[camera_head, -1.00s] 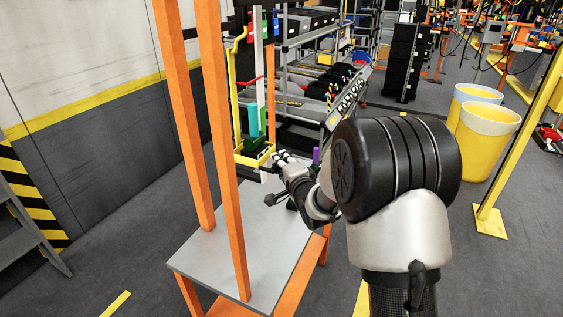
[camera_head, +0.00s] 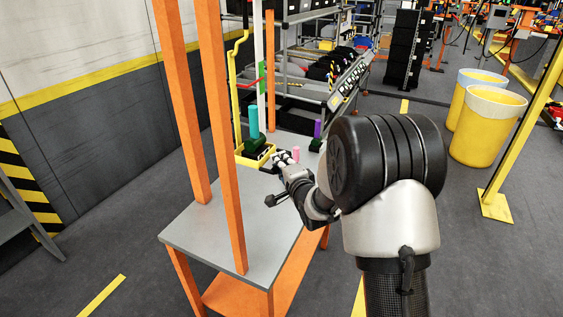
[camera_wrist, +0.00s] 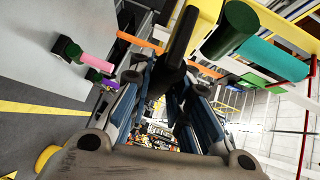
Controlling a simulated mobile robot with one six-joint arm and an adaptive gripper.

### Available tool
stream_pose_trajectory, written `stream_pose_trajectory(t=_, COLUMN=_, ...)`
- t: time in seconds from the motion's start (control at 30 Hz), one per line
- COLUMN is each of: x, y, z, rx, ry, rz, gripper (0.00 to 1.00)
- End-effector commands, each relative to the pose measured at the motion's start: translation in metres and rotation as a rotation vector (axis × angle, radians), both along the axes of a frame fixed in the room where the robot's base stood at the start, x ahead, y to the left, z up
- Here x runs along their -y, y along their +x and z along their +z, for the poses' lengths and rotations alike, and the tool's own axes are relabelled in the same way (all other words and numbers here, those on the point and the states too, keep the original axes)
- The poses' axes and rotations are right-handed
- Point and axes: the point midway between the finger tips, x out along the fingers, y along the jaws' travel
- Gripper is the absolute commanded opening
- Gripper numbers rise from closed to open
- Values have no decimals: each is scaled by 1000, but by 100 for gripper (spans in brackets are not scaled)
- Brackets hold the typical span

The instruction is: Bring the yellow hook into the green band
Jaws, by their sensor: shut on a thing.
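The yellow hook (camera_head: 236,90) is a thin upright rod with a bent top, in the head view. A yellow tray (camera_head: 250,163) is at its lower end. It carries a teal cylinder (camera_head: 254,122) on a dark green base. My gripper (camera_head: 284,159) is at the tray's right side. In the wrist view its fingers (camera_wrist: 178,90) are shut on a black handle (camera_wrist: 182,45) beside the tray's yellow edge (camera_wrist: 200,14). A small green band (camera_head: 261,70) shows by the pale post, right of the rod. Whether rod and band touch is unclear.
A grey table (camera_head: 200,232) with tall orange posts (camera_head: 216,110) stands close in front. Pink (camera_head: 296,154) and purple (camera_head: 317,128) cylinders are near my gripper. Racks stand behind. Yellow bins (camera_head: 487,125) are at right, with open floor between.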

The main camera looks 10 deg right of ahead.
Motion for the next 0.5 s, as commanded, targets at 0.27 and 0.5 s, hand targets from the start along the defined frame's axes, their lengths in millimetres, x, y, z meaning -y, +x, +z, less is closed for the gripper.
stream_pose_trajectory(t=0.27, x=0, y=0, z=-3, rx=0, ry=0, rz=0, gripper=0)
stream_pose_trajectory(t=0.5, x=0, y=0, z=-3, rx=1, ry=0, rz=0, gripper=23)
